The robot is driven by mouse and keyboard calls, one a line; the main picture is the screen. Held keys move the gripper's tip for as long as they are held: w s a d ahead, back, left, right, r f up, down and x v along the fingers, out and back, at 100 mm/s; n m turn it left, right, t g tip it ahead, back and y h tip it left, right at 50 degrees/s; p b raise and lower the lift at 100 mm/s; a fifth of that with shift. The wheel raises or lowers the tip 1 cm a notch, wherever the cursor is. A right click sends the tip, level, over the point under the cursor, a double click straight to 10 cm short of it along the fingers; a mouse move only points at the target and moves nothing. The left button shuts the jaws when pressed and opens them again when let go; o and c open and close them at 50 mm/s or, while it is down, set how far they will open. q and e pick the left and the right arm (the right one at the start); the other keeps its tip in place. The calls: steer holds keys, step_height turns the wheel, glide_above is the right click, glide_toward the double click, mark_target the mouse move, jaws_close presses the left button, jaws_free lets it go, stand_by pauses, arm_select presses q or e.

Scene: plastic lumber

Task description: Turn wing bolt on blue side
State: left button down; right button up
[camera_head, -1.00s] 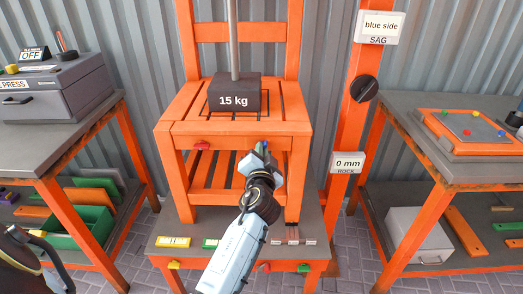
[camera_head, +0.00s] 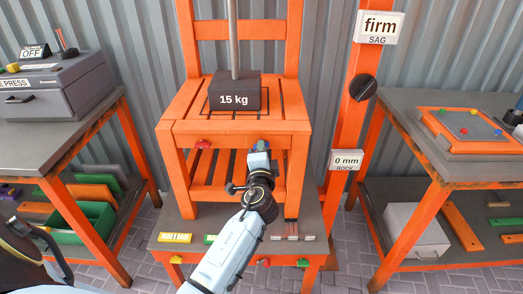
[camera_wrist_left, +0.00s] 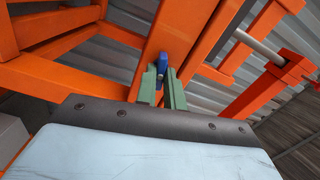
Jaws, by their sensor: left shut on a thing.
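The orange chair (camera_head: 240,128) stands on a low grey-topped stand with a 15 kg block (camera_head: 234,93) on its seat. A blue wing bolt (camera_wrist_left: 163,62) sits on its front rail, at the right in the head view. A red wing bolt (camera_head: 203,144) is at the left of the same rail. My left gripper (camera_head: 262,146) is at the blue bolt; in the wrist view its green fingers (camera_wrist_left: 162,85) are shut on the bolt from both sides. In the head view the gripper mostly hides the bolt. My right gripper is not in view.
A sign reading "firm" over SAG (camera_head: 380,27) and a "0 mm" ROCK sign (camera_head: 346,160) hang on the orange post. A grey press (camera_head: 55,88) stands on the left bench, an orange tray (camera_head: 470,128) on the right bench. Small coloured pieces lie on the stand's front.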

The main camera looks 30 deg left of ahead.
arm_select(q)
steer(key=shift+f+m+p, duration=0.1)
steer(key=shift+m+p, duration=0.3)
steer(key=shift+m, duration=0.7)
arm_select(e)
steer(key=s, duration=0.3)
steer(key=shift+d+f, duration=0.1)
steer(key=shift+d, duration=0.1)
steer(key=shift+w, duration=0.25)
arm_select(q)
steer(key=c, duration=1.5)
jaws_free()
